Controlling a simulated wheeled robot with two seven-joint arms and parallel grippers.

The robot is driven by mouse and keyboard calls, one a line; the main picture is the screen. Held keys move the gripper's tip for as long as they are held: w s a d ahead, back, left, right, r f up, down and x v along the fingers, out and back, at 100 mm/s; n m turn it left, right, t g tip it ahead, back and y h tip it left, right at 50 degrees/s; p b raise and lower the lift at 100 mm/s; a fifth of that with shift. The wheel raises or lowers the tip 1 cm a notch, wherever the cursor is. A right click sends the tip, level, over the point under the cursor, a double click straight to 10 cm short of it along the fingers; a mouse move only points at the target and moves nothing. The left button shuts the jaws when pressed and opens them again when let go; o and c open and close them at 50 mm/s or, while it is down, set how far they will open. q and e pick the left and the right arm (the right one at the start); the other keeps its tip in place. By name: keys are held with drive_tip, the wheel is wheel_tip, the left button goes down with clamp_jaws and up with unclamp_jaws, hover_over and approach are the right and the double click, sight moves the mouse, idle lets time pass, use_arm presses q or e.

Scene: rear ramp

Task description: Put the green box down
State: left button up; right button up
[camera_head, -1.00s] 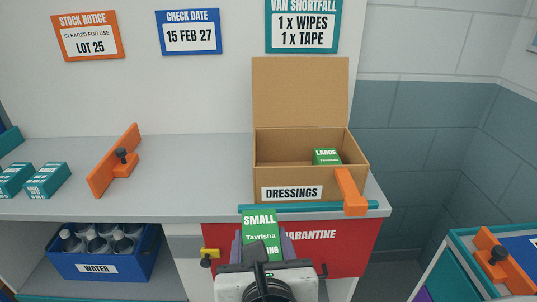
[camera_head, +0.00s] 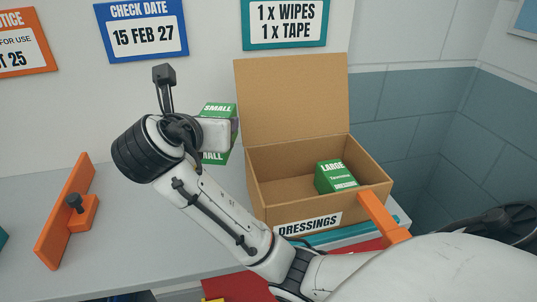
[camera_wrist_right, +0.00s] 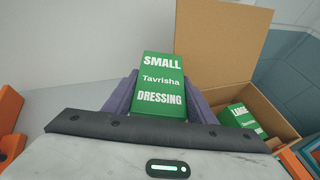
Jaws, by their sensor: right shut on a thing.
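The green SMALL Tavrisha dressing box (camera_wrist_right: 160,75) is upright between the two purple fingers of my right gripper (camera_wrist_right: 158,100), which is shut on it. In the head view my right arm reaches in from the right, and its wrist hides much of the green box (camera_head: 219,109). The box is just left of the open cardboard DRESSINGS carton (camera_head: 262,216), outside it, over the grey counter (camera_head: 140,225). I cannot tell whether it touches the counter. A green LARGE box (camera_head: 337,176) stands inside the carton. My left gripper is not in view.
The carton's raised lid (camera_head: 292,100) stands behind its opening. An orange bracket (camera_head: 384,217) is at its front right corner. Another orange bracket with a black knob (camera_head: 66,218) stands on the counter at left. Bare counter lies between that bracket and the carton.

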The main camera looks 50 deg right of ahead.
drive_tip(key=shift+w+d+r, duration=0.25)
drive_tip(key=shift+d+r, duration=0.05)
drive_tip(key=shift+r, duration=0.2)
drive_tip(key=shift+d+f, duration=0.1)
drive_tip(key=shift+f, duration=0.3)
wheel_tip(320, 180, down, 17)
drive_tip(key=shift+w+r+b, duration=0.1)
drive_tip(key=shift+b, duration=0.7)
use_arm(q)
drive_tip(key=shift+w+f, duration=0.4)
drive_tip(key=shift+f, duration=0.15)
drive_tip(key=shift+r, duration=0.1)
use_arm(e)
drive_tip(key=o, duration=0.9)
